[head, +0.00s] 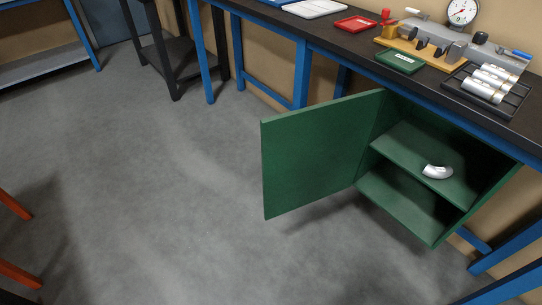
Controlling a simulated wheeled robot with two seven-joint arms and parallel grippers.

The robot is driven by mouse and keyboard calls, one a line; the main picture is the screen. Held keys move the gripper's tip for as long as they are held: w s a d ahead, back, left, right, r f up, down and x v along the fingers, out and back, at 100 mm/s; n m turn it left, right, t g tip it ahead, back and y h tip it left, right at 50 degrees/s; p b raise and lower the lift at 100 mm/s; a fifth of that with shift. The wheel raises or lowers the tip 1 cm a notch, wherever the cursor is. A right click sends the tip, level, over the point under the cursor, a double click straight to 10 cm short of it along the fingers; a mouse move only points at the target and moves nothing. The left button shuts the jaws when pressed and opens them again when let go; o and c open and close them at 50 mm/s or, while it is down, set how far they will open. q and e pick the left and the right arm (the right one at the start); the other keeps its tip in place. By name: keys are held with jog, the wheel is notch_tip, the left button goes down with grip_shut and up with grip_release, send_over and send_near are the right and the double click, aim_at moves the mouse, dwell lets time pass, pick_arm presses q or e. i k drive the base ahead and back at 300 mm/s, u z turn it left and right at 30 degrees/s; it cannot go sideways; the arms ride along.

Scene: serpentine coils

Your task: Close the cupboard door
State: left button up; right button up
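The green cupboard (437,236) hangs under the dark workbench at the right of the head view. Its green door (318,155) stands wide open, hinged at the cupboard's left side and reaching out to the left over the floor. The inside is visible, with a middle shelf (408,150) and a bottom panel. A silver curved pipe piece (437,172) lies on the middle shelf. Neither of my grippers shows in this view.
On the workbench (345,40) are a red tray (356,23), a green tray (400,62), a fixture with a dial gauge (461,12), and a black rack with silver cylinders (485,88). Blue bench legs stand beside the cupboard. The grey floor (150,190) left of the door is clear.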

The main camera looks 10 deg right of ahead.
aim_at(310, 154)
jog(key=u, duration=1.4)
jog(key=i, duration=3.15)
jog(key=z, duration=4.35)
jog(key=i, duration=1)
